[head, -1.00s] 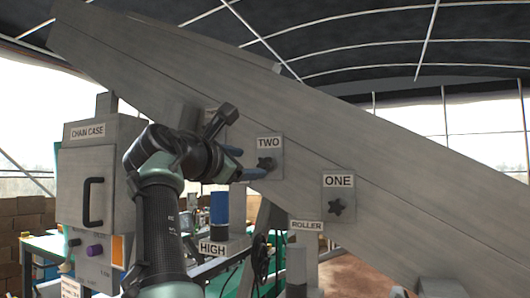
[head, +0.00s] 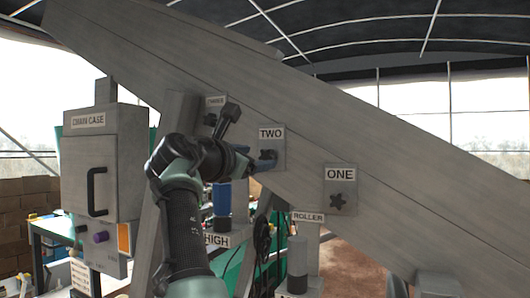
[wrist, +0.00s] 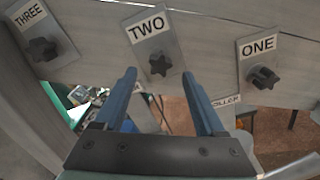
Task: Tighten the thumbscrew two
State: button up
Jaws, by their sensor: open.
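Thumbscrew two (wrist: 160,65) is a dark star-shaped knob on a grey plate under the label TWO (wrist: 146,29). In the wrist view it sits just beyond and between my fingertips, a little above their line. My gripper (wrist: 160,78) is open with its two blue fingers apart and nothing between them. In the head view, my gripper (head: 262,161) reaches the TWO plate from the left, and its fingers partly cover thumbscrew two (head: 267,154). I cannot tell whether a finger touches the knob.
Thumbscrew three (wrist: 44,49) is left of two, and thumbscrew one (wrist: 262,77) is right of it; one also shows in the head view (head: 337,202). All sit on a long sloping grey beam (head: 400,170). A CHAIN CASE box (head: 100,180) stands at the left.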

jog(key=n, duration=0.4)
jog(key=shift+d+n, duration=0.1)
jog(key=shift+n, duration=0.2)
jog(key=n, duration=0.4)
jog(key=shift+n, duration=0.4)
grip_shut()
dwell(1.0)
